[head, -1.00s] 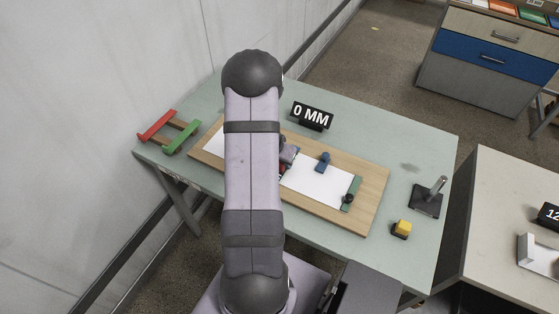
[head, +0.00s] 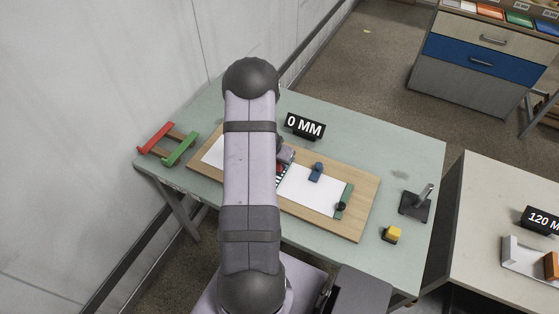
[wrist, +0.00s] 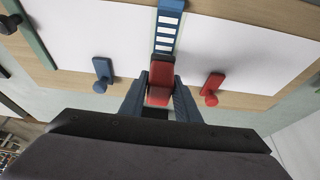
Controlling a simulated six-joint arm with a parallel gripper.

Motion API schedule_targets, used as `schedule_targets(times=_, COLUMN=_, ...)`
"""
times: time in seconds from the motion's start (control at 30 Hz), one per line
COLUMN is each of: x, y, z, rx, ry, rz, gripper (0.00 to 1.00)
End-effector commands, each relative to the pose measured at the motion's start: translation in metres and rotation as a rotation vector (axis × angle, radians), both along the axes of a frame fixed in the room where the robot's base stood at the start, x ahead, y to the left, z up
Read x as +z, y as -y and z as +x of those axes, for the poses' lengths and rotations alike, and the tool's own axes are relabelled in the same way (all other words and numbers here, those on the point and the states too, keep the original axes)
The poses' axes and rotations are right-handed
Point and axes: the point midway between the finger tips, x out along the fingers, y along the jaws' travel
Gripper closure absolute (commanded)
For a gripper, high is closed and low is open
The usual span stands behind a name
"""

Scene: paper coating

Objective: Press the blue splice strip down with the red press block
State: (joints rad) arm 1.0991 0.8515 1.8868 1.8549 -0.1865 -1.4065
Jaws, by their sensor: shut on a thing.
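My gripper (wrist: 160,98) is shut on the red press block (wrist: 160,80), with a dark finger on each side of it. The blue splice strip (wrist: 166,32), with white bars along it, lies across the white paper (wrist: 235,50). The block covers the near part of the strip in the wrist view; I cannot tell whether they touch. In the head view, my arm hides much of this spot, and a small part of the striped strip (head: 282,181) shows beside it.
The paper lies on a wooden board (head: 345,226). A blue clamp (wrist: 102,72) and a red clamp (wrist: 212,86) stand on either side of the strip. A yellow block (head: 391,234) and a dark stand (head: 415,205) are at the table's right. A red and green rack (head: 168,145) stands left.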

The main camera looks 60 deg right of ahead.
Motion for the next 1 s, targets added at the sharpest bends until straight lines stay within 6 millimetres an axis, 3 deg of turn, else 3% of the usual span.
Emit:
schedule_targets(times=0.7, x=0.040, y=0.001, z=0.000, rx=-0.001, ry=0.000, rz=-0.003, gripper=0.92)
schedule_targets(times=1.0, x=0.047, y=0.000, z=0.000, rx=0.000, ry=0.000, rz=-0.001, gripper=0.92)
